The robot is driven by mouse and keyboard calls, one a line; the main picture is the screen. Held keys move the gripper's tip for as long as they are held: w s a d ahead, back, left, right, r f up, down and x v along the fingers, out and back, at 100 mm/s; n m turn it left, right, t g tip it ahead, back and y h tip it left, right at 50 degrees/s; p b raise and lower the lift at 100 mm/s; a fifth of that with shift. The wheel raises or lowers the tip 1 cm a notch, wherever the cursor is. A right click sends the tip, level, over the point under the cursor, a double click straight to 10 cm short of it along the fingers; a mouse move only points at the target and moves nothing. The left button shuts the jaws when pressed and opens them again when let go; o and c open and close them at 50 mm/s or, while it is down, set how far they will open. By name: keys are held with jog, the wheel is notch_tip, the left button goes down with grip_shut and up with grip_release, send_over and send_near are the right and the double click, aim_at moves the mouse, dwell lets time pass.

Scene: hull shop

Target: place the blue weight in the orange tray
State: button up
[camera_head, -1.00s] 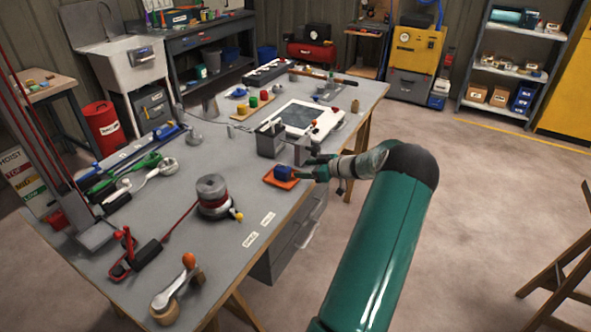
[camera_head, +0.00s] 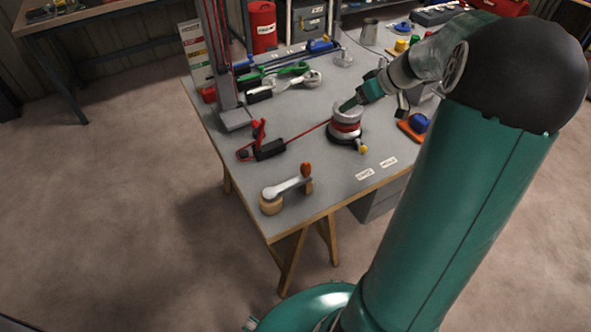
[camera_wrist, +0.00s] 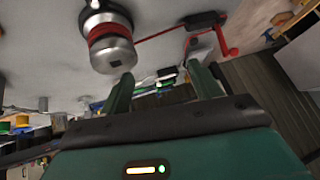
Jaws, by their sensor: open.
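The blue weight (camera_head: 419,122) sits in the small orange tray (camera_head: 405,130) near the bench's right edge, partly beside my arm in the head view. My gripper (camera_head: 349,104) is to the left of the tray, close to the top of the grey drum with red line (camera_head: 346,132). In the wrist view its two green fingers (camera_wrist: 162,88) are spread apart with nothing between them. The drum (camera_wrist: 112,52) shows there beyond the left finger; I cannot tell whether they touch. The weight and tray are not clear in the wrist view.
A red line runs from the drum to a red-handled black device (camera_head: 265,148). A wooden-based crank (camera_head: 288,186) stands at the near corner. Green and white tools (camera_head: 285,80) lie further back, by a grey hoist post (camera_head: 225,70).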

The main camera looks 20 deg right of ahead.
jog(key=s+a+r+g+h, duration=0.1)
jog(key=s+a+r, duration=0.3)
jog(key=a, duration=0.6)
jog(key=s+a+r+g+h, duration=0.1)
jog(key=s+a+r, duration=0.25)
jog(key=a, duration=0.55)
jog(key=s+a+m+h, duration=0.1)
jog(key=s+a, duration=0.3)
jog(key=s, duration=0.3)
jog(key=s+a+r+m+t+h, duration=0.1)
jog(key=s+a, duration=0.3)
jog(key=s, duration=0.2)
jog(key=shift+s+a+m, duration=0.2)
jog(key=shift+s+m, duration=0.2)
